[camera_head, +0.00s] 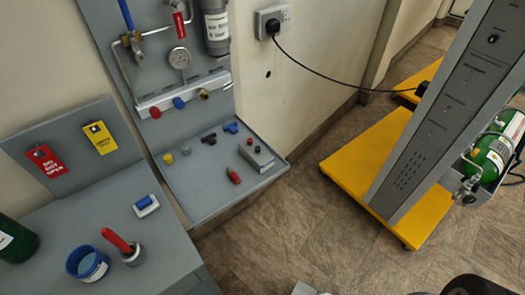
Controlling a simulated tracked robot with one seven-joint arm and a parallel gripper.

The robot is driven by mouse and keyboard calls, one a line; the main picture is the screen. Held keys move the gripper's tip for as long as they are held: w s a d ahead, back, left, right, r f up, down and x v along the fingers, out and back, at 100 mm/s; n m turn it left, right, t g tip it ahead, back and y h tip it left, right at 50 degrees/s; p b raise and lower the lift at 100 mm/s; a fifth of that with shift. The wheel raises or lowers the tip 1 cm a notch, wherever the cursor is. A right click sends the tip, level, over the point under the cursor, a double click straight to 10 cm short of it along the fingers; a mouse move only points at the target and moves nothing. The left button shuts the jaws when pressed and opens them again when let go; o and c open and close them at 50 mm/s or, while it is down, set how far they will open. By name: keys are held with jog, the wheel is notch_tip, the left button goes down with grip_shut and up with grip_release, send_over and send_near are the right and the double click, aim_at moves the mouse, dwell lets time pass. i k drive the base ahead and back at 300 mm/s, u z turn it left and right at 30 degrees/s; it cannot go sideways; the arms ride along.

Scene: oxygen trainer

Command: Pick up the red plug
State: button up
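Several red things show, and I cannot tell for sure which is the red plug. A small red piece with a dark tip (233,175) lies on the grey shelf below the wall panel. A tiny red piece (249,141) is at the grey block behind it. A round red cap or knob (155,112) sits on the pale manifold bar (190,92), beside a blue one (178,102) and a brass fitting (203,94). My gripper is not recognisable in this view; only cut-off grey and black parts show at the bottom edge.
The shelf (205,202) also holds yellow, black and blue fittings. The left bench (60,225) carries a blue tub (88,263), a red-handled tool in a grey cup (131,256) and a white-and-blue block (146,206). A yellow-based stand (340,175) is right. Floor between is clear.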

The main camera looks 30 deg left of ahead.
aim_at(234, 176)
jog(key=u, duration=0.1)
jog(key=k, duration=0.95)
jog(key=u, duration=0.45)
jog(key=i, duration=1)
